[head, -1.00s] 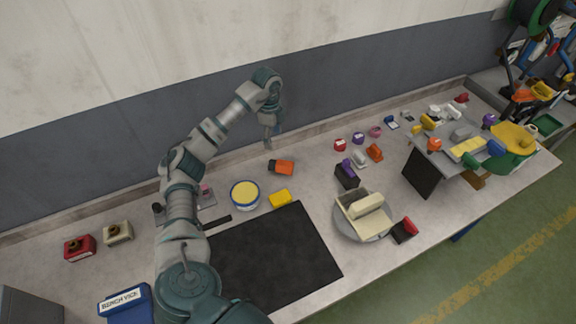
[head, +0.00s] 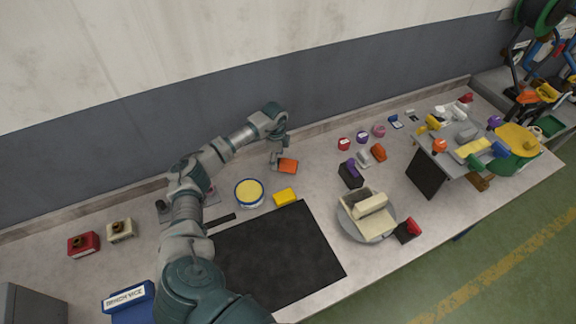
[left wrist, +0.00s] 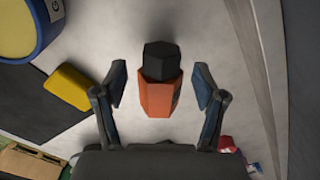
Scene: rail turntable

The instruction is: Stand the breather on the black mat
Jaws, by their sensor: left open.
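The breather, which I take to be the orange piece with a black hexagonal end (head: 288,166), lies on its side on the bench near the back wall. In the left wrist view it (left wrist: 156,98) sits between the two blue fingers. My left gripper (head: 277,160) is open and low over it, one finger on each side (left wrist: 160,80), with gaps visible on both sides. The black mat (head: 275,260) lies flat and bare near the front of the bench, partly hidden by my left arm. My right gripper is out of view.
A yellow block (head: 285,197) and a round blue-rimmed tin with a yellow lid (head: 249,193) stand between the breather and the mat. A round plate with a cream fixture (head: 366,216) is right of the mat. Several small coloured parts lie farther right.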

